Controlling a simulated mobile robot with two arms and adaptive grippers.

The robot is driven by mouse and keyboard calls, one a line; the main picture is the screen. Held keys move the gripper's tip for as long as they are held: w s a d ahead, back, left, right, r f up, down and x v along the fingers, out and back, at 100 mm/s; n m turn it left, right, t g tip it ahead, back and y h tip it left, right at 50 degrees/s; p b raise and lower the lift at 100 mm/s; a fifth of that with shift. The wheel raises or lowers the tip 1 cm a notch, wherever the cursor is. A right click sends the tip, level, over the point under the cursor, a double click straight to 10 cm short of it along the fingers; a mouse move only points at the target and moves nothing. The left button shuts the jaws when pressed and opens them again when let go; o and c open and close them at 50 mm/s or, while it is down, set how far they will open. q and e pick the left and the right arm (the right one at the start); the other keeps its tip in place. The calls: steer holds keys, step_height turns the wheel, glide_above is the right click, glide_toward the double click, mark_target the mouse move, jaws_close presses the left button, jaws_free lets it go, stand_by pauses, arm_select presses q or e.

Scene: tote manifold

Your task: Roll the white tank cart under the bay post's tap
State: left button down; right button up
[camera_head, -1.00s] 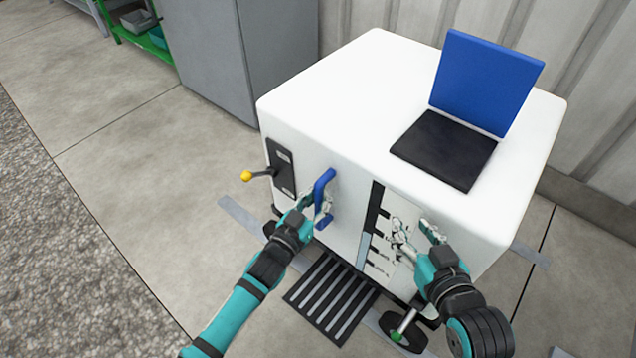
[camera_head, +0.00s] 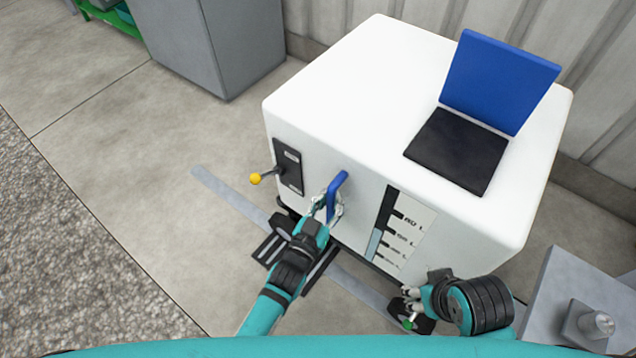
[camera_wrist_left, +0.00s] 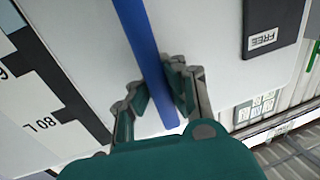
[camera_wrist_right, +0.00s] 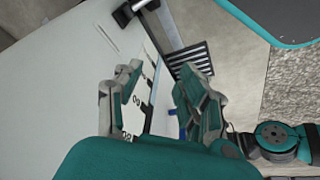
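The white tank cart (camera_head: 350,95) fills the middle of the head view. Its front has a blue upright handle (camera_head: 338,190), a level gauge (camera_head: 398,235) and a black plate (camera_head: 288,166) with a yellow-knobbed lever (camera_head: 257,179). The left wrist view shows a FREE label on the plate (camera_wrist_left: 272,22). My left gripper (camera_head: 328,206) is closed around the handle (camera_wrist_left: 150,60), a finger on each side. My right gripper (camera_head: 408,300) is low by the cart's front right corner, its fingers (camera_wrist_right: 155,85) apart with nothing between them. I cannot make out a tap.
A blue and black open panel (camera_head: 500,82) sits on the cart. A grey block with a metal fitting (camera_head: 560,300) stands close at lower right. A grey cabinet (camera_head: 220,50) is behind left. A floor grate (camera_head: 272,250) and tape strip (camera_head: 235,197) lie by the cart. Floor at left is clear.

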arm_select(q)
steer(key=shift+s+a+f, duration=0.25)
steer(key=shift+a+f, duration=0.05)
steer(key=shift+f, duration=0.05)
steer(key=shift+s+d, duration=0.15)
steer(key=shift+d, duration=0.1)
arm_select(e)
steer(key=shift+w+a+r, duration=0.2)
steer(key=shift+w+a, duration=0.15)
steer(key=shift+w, duration=0.1)
arm_select(q)
steer(key=shift+s+d, duration=0.1)
steer(key=c, duration=2)
jaws_free()
steer(key=o, duration=0.5)
steer(key=shift+s+r, duration=0.25)
steer(key=shift+s, duration=0.05)
steer(key=shift+o, duration=1.3)
steer(key=shift+w, duration=0.2)
arm_select(e)
steer(key=shift+s+r, duration=0.15)
steer(key=shift+s, duration=0.1)
arm_select(q)
steer(key=v, duration=1.2)
steer(key=shift+d, duration=0.1)
